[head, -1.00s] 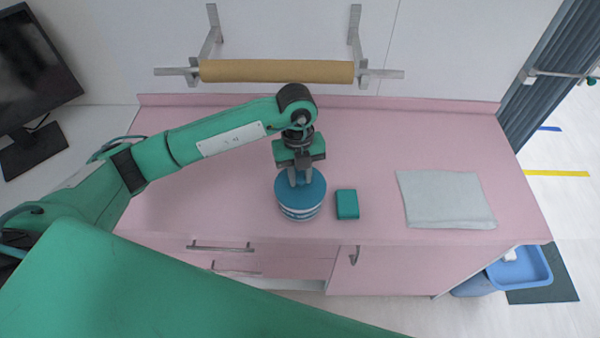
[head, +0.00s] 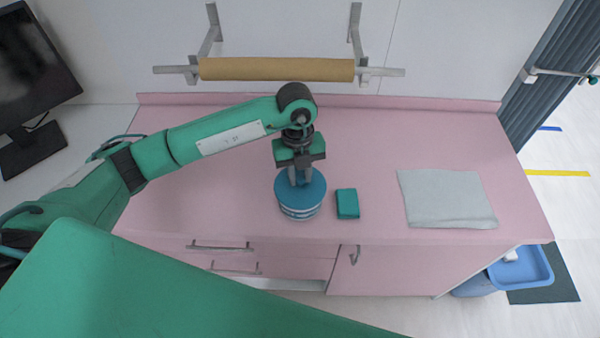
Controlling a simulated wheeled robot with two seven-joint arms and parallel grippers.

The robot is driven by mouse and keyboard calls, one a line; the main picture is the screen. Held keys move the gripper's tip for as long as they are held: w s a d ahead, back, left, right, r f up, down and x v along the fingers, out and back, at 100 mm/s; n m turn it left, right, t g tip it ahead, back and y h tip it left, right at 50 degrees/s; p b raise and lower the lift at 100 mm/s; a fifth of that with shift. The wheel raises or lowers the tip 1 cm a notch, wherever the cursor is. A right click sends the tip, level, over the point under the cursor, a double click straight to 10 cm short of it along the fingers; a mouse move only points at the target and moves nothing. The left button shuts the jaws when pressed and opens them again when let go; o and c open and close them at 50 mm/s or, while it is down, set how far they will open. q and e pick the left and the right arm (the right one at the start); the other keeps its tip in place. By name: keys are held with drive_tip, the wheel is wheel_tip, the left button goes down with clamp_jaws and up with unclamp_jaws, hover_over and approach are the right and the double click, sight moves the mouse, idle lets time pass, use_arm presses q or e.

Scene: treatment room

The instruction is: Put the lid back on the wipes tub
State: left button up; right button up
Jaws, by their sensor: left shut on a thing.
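The wipes tub (head: 300,213) stands upright on the pink counter, with a blue and white striped side. The blue lid (head: 312,192) is on top of the tub and covers its opening. I cannot tell whether it is pressed fully down. My left gripper (head: 300,178) points down from above and is shut on the lid, near its middle. The gripper hides part of the lid's far side. My right gripper is not in view.
A small teal box (head: 347,204) stands just right of the tub. A folded grey cloth (head: 445,199) lies farther right on the pink counter (head: 210,205). A paper roll (head: 277,70) hangs on the wall behind. The counter left of the tub is clear.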

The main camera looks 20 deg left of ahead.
use_arm(q)
drive_tip(key=o, duration=1.5)
drive_tip(key=shift+r, duration=0.1)
drive_tip(key=shift+r+p, duration=0.65)
drive_tip(key=shift+r, duration=0.3)
drive_tip(key=shift+r+p, duration=1.45)
drive_tip(key=shift+r, duration=1)
